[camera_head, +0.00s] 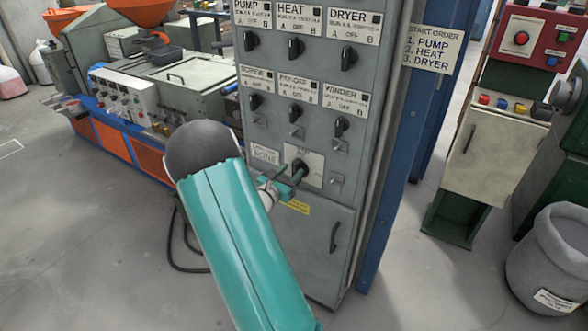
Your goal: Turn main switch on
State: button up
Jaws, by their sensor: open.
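A grey control cabinet (352,222) stands upright in the middle of the view. The main switch, a rotary handle (300,165) on a pale square plate (315,177), sits low on its panel, below the labelled rows of black knobs. My gripper (292,176) is at this handle, with its green fingers open and on or very close to it. I cannot tell whether the fingers touch the handle. My teal arm comes up from the bottom and hides part of the cabinet's lower left.
Knobs labelled PUMP (251,41), HEAT (296,48) and DRYER (349,58) are above. A start-order sign (434,47) hangs at the right. An orange and grey machine (150,110) stands left. A grey bin (553,262) stands right. Floor is clear at lower left.

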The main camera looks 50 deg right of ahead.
jog(key=shift+w+d, duration=0.1)
jog(key=shift+d, duration=1.1)
grip_shut()
